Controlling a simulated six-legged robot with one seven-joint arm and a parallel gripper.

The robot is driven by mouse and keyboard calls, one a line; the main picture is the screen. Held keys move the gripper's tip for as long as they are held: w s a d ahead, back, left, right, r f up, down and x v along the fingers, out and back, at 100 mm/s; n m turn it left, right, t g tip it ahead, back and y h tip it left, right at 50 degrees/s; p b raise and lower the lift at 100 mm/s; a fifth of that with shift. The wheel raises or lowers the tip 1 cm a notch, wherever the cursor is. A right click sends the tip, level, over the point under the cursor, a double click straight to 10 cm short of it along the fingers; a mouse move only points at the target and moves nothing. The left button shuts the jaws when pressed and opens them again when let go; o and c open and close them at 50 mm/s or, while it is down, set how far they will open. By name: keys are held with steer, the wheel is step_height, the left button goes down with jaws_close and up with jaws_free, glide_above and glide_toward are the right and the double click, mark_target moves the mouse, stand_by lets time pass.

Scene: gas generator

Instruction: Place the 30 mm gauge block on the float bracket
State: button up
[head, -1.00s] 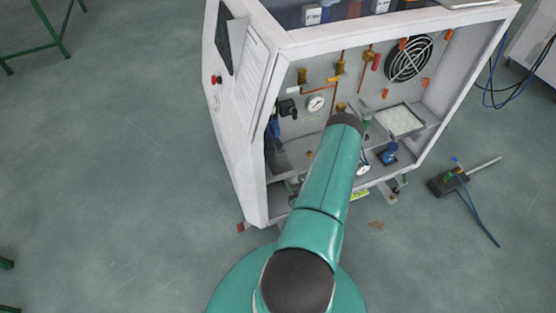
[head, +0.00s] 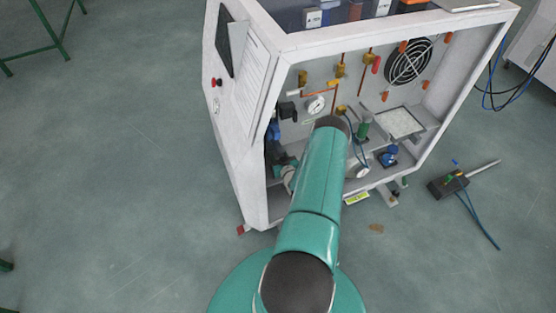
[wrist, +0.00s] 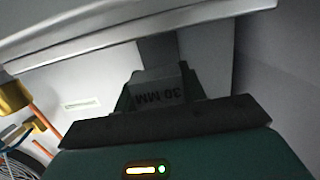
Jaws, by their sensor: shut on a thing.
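A dark grey gauge block (wrist: 160,94) marked "30 MM" sits between the two dark fingers of my gripper (wrist: 157,84) in the wrist view. The gripper is shut on it, and its lettering appears upside down. Behind the block is a dark upright strip (wrist: 154,50) on a pale wall; I cannot tell if it is the float bracket. A long pale metal edge (wrist: 150,22) crosses above the block. In the head view my arm reaches into the open cabinet and hides the gripper and block. I cannot make out the float bracket there.
The open white cabinet (head: 245,150) has a round fan (head: 408,62), a gauge (head: 316,104), copper pipes and a mesh tray (head: 400,123). A green cylinder (head: 363,128) and a blue part (head: 388,156) stand right of my arm. Brass fittings (wrist: 14,95) show at left in the wrist view.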

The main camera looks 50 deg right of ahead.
mark_target(278, 159)
steer(key=shift+f, duration=1.5)
steer(key=shift+f, duration=0.15)
steer(key=o, duration=1.1)
steer(key=shift+s+r, duration=0.1)
steer(key=shift+r, duration=0.1)
steer(key=v, duration=1.2)
steer(key=shift+f, duration=0.1)
